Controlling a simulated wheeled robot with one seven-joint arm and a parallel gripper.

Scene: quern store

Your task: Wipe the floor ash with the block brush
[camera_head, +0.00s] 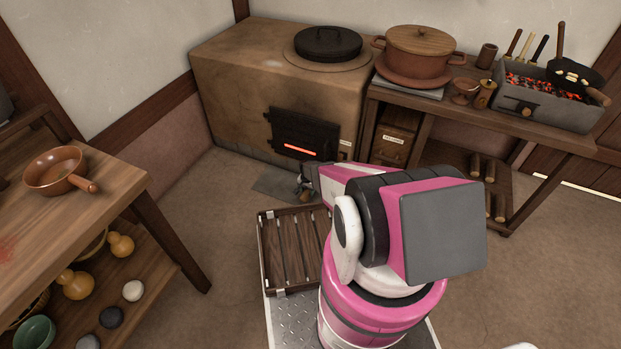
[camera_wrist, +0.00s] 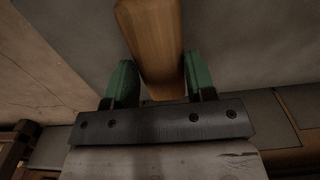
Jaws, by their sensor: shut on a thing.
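My gripper (camera_wrist: 160,82) shows its two green fingers in the wrist view, shut on the block brush (camera_wrist: 152,35), whose plain wooden body lies between them. Its bristles are hidden.
The clay stove (camera_head: 235,95) with its glowing firebox door (camera_head: 302,133) stands just behind. A slatted wooden tray (camera_head: 264,255) is nearer, beside my arm. A table with a pan (camera_head: 55,172) is left; a bench with a grill (camera_head: 545,105) is right.

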